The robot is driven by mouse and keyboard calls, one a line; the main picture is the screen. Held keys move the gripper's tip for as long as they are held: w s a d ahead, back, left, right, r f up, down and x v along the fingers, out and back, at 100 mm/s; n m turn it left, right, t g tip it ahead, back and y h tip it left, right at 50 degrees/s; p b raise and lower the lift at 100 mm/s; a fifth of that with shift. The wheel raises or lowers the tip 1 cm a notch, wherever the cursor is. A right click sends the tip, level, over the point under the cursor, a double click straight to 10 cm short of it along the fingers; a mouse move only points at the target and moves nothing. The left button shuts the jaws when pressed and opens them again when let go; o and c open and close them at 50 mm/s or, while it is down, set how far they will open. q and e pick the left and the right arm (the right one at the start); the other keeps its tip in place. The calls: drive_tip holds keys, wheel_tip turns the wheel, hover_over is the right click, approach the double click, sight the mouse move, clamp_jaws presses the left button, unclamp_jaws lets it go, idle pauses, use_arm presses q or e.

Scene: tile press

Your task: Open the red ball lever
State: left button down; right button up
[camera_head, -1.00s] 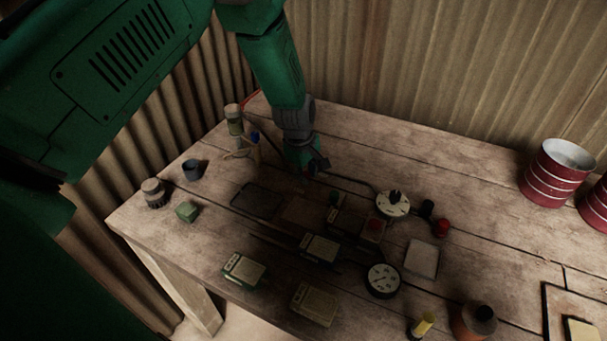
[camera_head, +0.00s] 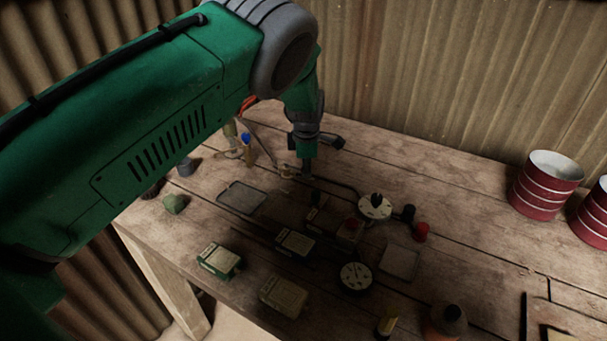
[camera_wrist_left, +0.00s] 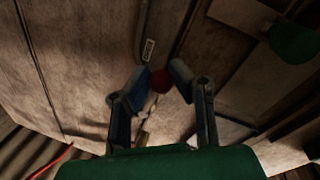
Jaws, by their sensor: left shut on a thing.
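The red ball (camera_wrist_left: 160,81) of the lever sits between the two fingers of my left gripper (camera_wrist_left: 160,78) in the left wrist view. The gripper is shut on it. A dark bar with a small label plate (camera_wrist_left: 149,49) runs just beyond the ball. In the head view my left gripper (camera_head: 306,173) points down at the back of the table's fittings, low over the wood. There the gripper hides the ball, and the lever's exact angle cannot be told. My right gripper is in neither view.
A flat dark tray (camera_head: 226,207) lies left of the gripper. Red drums (camera_head: 546,184) stand at the far right.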

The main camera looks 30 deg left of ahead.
use_arm(q)
drive_tip(key=shift+w+r+n+y, duration=0.3)
drive_tip(key=shift+w+n, duration=0.1)
drive_tip(key=shift+w, duration=0.1)
drive_tip(key=shift+a, duration=0.3)
drive_tip(key=c, duration=1.4)
unclamp_jaws()
drive_tip(key=shift+c, duration=0.2)
drive_tip(key=shift+o, duration=0.2)
drive_tip(key=shift+s+d, duration=0.1)
drive_tip(key=shift+s, duration=0.1)
drive_tip(key=shift+f, duration=0.1)
drive_tip(key=v, duration=1.2)
drive_tip(key=shift+w, duration=0.1)
